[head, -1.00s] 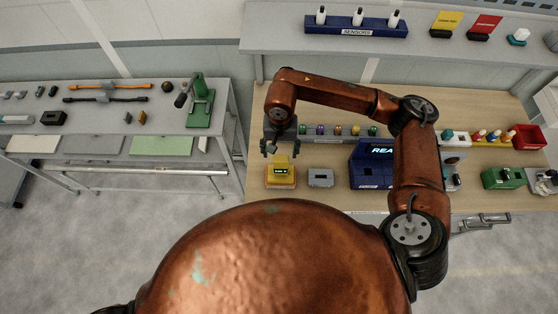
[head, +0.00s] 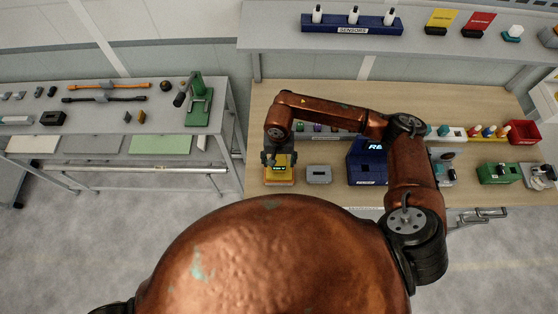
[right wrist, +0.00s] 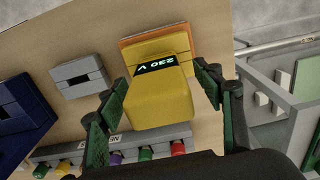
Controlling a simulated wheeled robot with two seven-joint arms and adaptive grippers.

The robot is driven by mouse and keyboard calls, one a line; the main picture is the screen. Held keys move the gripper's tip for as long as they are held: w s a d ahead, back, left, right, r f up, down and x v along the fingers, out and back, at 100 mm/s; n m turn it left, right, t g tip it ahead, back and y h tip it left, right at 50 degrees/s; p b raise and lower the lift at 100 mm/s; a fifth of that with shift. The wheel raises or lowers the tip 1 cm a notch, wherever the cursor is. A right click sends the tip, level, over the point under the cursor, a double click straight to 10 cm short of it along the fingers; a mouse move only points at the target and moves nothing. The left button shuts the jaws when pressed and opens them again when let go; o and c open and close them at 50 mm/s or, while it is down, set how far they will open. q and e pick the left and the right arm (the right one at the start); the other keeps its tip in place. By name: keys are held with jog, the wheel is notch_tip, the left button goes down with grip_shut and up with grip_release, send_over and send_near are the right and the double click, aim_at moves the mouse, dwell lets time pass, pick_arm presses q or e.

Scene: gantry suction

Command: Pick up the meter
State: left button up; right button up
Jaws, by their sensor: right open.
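The meter (head: 279,170) is a yellow block with a dark display, standing on an orange-edged base at the left front of the wooden table. In the right wrist view the meter (right wrist: 160,98) sits between the fingers, its display reading "230 V". My right gripper (head: 279,155) is over the meter from above. In the right wrist view the right gripper (right wrist: 160,100) is open, with one green-padded finger on each side of the meter; a gap shows on the right side, and contact on the left cannot be told. My left gripper is not in view.
A grey slotted block (head: 318,175) stands just right of the meter, then a dark blue box (head: 367,180). A strip with coloured knobs (right wrist: 110,150) runs behind. A grey bench (head: 150,118) with tools stands to the left, across a gap.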

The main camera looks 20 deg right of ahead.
jog(key=shift+f, duration=0.25)
jog(key=shift+s, duration=0.1)
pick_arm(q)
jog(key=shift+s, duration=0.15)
pick_arm(e)
jog(key=shift+c, duration=0.4)
jog(key=c, duration=1.4)
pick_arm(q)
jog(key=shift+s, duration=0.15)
pick_arm(e)
jog(key=shift+r, duration=0.1)
